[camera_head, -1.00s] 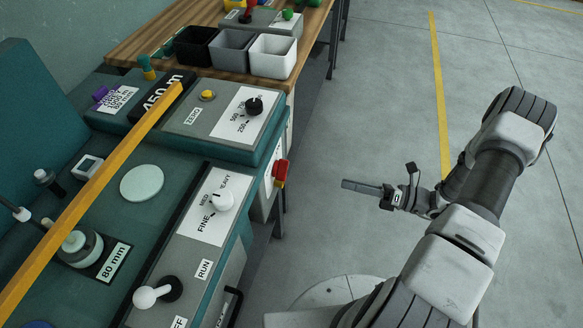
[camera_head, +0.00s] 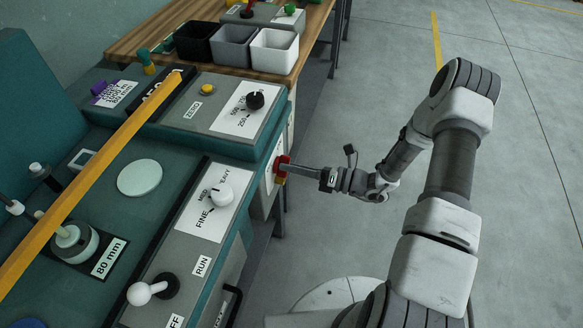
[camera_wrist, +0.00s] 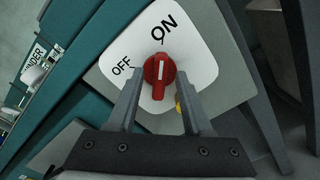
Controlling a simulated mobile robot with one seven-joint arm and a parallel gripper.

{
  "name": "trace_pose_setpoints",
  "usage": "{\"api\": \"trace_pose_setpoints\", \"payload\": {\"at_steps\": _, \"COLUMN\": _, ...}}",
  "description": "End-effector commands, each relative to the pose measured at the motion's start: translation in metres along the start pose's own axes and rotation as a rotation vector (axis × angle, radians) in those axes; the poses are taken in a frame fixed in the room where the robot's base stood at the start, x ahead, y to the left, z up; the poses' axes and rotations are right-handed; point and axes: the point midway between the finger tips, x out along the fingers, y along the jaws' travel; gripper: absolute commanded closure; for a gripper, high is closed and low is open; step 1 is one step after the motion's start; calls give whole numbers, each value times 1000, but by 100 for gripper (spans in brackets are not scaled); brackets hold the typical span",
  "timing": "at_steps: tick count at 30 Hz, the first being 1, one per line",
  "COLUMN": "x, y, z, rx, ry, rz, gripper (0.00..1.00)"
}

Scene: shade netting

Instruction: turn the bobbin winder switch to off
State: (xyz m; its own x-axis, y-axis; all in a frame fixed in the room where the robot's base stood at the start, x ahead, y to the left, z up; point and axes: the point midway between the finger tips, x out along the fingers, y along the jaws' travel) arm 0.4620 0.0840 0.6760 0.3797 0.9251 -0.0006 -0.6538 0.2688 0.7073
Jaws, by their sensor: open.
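The bobbin winder switch is a red rotary knob (camera_wrist: 158,76) on a white plate (camera_wrist: 195,52) marked OFF and ON. Its white pointer line points up towards ON in the wrist view. In the head view the red switch (camera_head: 282,162) sits on the side face of the machine. My gripper (camera_wrist: 160,98) is open, with one finger on each side of the knob's lower part in the picture. I cannot tell whether the fingers touch it. In the head view my gripper (camera_head: 292,168) reaches the switch from the right, and its fingertips partly cover it.
A white selector knob (camera_head: 216,194), a white lever (camera_head: 150,290) and a black dial (camera_head: 255,100) stand on the machine top. A yellow bar (camera_head: 90,178) crosses it. A small yellow part (camera_wrist: 179,103) lies by the right finger. Open floor (camera_head: 385,100) is on the right.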

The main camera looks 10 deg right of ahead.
Motion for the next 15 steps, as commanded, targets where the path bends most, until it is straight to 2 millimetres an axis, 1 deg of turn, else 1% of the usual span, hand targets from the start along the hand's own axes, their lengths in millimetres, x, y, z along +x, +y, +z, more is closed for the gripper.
{"api": "trace_pose_setpoints", "payload": {"at_steps": 8, "x": 3, "y": 0, "z": 0, "rx": 0, "ry": 0, "rz": 1, "gripper": 50}}
{"api": "trace_pose_setpoints", "payload": {"at_steps": 9, "x": 3, "y": 0, "z": 0, "rx": 0, "ry": 0, "rz": 1, "gripper": 52}}
{"api": "trace_pose_setpoints", "payload": {"at_steps": 11, "x": 2, "y": 0, "z": 0, "rx": 0, "ry": 0, "rz": 1, "gripper": 63}}
{"api": "trace_pose_setpoints", "payload": {"at_steps": 15, "x": 2, "y": 0, "z": 0, "rx": 0, "ry": 0, "rz": 1, "gripper": 88}}
